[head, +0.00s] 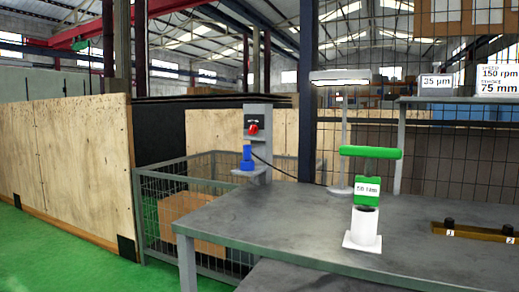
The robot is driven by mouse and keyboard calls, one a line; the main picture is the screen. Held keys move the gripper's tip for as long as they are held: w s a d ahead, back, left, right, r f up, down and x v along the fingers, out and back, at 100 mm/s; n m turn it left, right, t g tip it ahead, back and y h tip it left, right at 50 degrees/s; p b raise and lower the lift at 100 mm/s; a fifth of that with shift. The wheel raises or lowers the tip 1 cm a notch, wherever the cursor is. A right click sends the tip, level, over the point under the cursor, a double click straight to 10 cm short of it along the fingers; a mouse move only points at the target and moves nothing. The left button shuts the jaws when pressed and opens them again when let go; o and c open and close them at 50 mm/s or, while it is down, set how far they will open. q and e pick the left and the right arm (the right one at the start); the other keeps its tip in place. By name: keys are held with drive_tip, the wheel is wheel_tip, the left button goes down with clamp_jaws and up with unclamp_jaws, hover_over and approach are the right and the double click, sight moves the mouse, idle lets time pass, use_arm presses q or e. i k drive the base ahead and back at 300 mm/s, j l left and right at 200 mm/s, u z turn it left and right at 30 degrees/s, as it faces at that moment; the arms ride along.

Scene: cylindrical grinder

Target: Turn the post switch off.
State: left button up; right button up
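A grey post (266,148) stands behind the left back corner of the grey table (300,226). A red switch knob (253,128) sits on a dark plate near the top of the post. It is too small to tell which way the knob is turned. A blue fitting (247,158) stands on a small ledge on the post below the knob. A dark cable runs from the post area down to the right. Neither of my grippers is in view.
A green T-shaped piece (370,153) stands in a white cylinder (365,228) on the table. A lamp (340,82) rises behind it. A brown tray (470,231) lies at the right. A wire cage (160,220) and wooden panels (80,165) stand left. Green floor is clear at front left.

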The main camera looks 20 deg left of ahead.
sight(253, 129)
drive_tip(key=i+j+z, duration=0.15)
drive_tip(key=j, duration=0.7)
drive_tip(key=j+z, duration=0.15)
drive_tip(key=j, duration=0.7)
